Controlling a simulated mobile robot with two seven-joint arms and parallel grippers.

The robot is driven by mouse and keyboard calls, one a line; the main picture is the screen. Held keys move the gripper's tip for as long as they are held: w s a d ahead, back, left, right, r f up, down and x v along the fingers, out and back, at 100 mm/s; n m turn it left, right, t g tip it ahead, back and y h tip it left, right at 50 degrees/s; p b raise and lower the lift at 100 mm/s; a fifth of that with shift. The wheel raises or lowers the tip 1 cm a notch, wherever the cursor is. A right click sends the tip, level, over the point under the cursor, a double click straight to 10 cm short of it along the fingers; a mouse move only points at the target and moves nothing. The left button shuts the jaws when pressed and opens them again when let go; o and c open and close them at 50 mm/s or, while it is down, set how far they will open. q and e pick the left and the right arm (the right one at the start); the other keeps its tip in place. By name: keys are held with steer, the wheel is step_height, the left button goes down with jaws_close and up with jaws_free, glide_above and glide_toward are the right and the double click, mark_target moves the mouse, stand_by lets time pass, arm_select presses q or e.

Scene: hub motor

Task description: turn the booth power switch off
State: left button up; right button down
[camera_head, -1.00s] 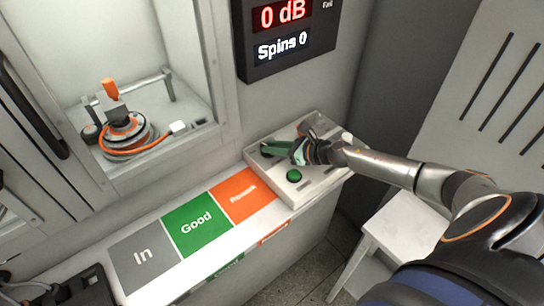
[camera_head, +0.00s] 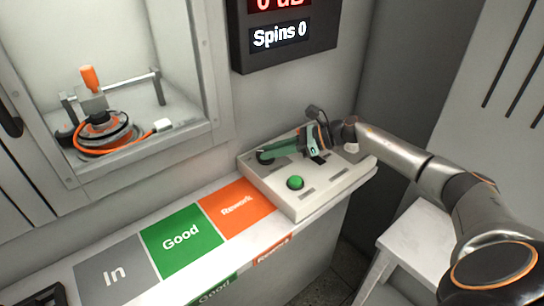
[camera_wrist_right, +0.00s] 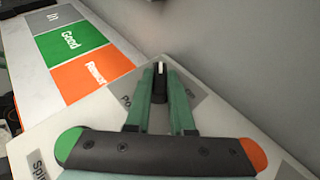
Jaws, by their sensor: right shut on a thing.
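The control panel (camera_head: 330,185) is a pale box at the right end of the counter. The booth power switch (camera_wrist_right: 158,84) is a black knob with a white mark, standing at the panel's far corner on a grey label plate that is partly covered. My right gripper (camera_head: 266,156) reaches over the panel from the right, its green fingers low over that corner. In the right wrist view my gripper (camera_wrist_right: 160,80) has its two fingers shut on the knob, one on each side. The white mark runs along the fingers. My left gripper is not in view.
A round green button (camera_head: 295,183) sits on the panel's near side, close below my gripper. Grey In, green Good and orange Rework (camera_head: 236,206) areas cover the counter. The booth (camera_head: 180,150) holds a motor with an orange cable. A display (camera_head: 281,35) above reads "Spins 0".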

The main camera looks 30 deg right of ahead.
steer(key=shift+a+r, duration=0.1)
steer(key=c, duration=0.8)
jaws_free()
steer(key=v, duration=1.1)
steer(key=shift+b, duration=0.3)
steer(key=shift+s+d+r, duration=0.2)
steer(key=shift+s+d, duration=0.15)
steer(key=shift+d, duration=0.25)
